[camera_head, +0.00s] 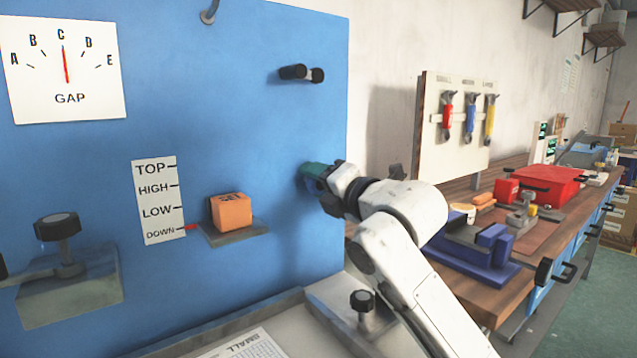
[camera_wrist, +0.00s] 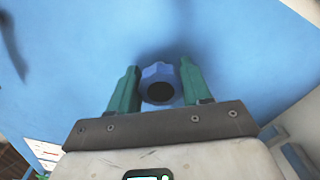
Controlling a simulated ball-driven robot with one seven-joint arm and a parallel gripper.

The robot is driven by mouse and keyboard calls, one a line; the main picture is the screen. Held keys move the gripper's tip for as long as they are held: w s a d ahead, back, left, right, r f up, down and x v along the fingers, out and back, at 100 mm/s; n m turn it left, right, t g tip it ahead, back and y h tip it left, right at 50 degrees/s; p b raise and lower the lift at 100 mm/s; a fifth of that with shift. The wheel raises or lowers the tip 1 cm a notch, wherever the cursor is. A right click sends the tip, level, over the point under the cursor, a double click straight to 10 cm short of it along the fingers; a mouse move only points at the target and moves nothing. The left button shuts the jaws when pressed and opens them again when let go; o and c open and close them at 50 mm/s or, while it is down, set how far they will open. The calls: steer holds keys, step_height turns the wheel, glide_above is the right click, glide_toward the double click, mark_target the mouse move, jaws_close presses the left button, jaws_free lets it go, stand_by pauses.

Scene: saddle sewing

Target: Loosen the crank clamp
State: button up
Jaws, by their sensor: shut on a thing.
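My gripper (camera_head: 309,175) reaches the right part of the blue panel, with its green fingers at the panel face. In the wrist view my gripper (camera_wrist: 160,75) is shut on a blue knob (camera_wrist: 156,72) with a dark round centre, one finger on each side. The knob looks like the clamp, but no label on it shows. In the head view my fingers and wrist hide it. A black crank handle (camera_head: 302,73) sticks out of the panel above my gripper.
A gap dial (camera_head: 68,98) and a height scale (camera_head: 150,222) are on the panel. An orange block (camera_head: 231,212) sits on a small grey shelf (camera_head: 236,238). A black knob (camera_head: 57,226) is at left, another (camera_head: 362,300) below my arm. A workbench (camera_head: 482,290) with tools stands right.

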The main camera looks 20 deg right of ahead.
steer(key=o, duration=1)
steer(key=shift+d, duration=0.15)
steer(key=v, duration=1)
steer(key=shift+s, duration=0.35)
steer(key=shift+d, duration=0.1)
